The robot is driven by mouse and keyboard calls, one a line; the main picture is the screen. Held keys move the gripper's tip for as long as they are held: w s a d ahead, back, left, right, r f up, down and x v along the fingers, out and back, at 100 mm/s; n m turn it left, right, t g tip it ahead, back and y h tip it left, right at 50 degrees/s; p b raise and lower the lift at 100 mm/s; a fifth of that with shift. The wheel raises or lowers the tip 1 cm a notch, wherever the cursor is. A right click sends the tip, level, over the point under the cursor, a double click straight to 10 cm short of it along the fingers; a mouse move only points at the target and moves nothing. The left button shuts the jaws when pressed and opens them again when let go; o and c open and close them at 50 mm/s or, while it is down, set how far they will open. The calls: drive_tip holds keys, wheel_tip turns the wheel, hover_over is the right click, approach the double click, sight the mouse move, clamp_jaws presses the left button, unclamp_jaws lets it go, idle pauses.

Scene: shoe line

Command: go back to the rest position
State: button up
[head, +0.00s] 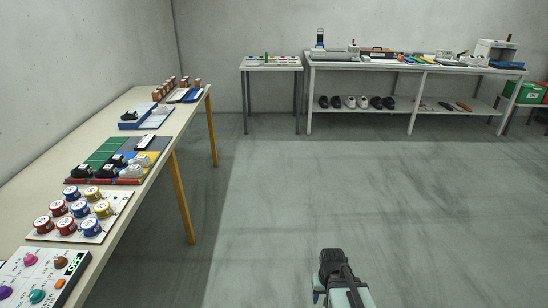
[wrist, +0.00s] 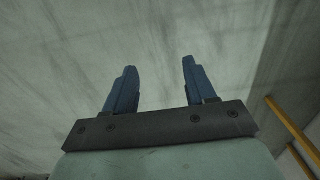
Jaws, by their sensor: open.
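My gripper shows in the wrist view (wrist: 158,80) with its two blue fingers apart and nothing between them. Beyond the fingers there is only bare grey floor (wrist: 155,35). In the head view part of my arm stands at the bottom, right of the middle, over open floor and well clear of the tables. The fingertips cannot be made out in the head view.
A long table (head: 125,112) on the left carries knobs, round tins and shoes on coloured mats. A small table (head: 271,67) and a workbench (head: 390,66) with shoes on its lower shelf stand at the back. Green and red crates (head: 526,92) sit far right. The middle floor is clear.

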drive_tip(key=s+f+g, duration=0.3)
drive_tip(key=s+f, duration=0.7)
drive_tip(key=s, duration=0.4)
drive_tip(key=s+f+g, duration=0.3)
drive_tip(key=s+f, duration=0.6)
drive_tip(key=s, duration=0.6)
drive_tip(key=shift+f+g, duration=0.3)
drive_tip(key=shift+f, duration=0.05)
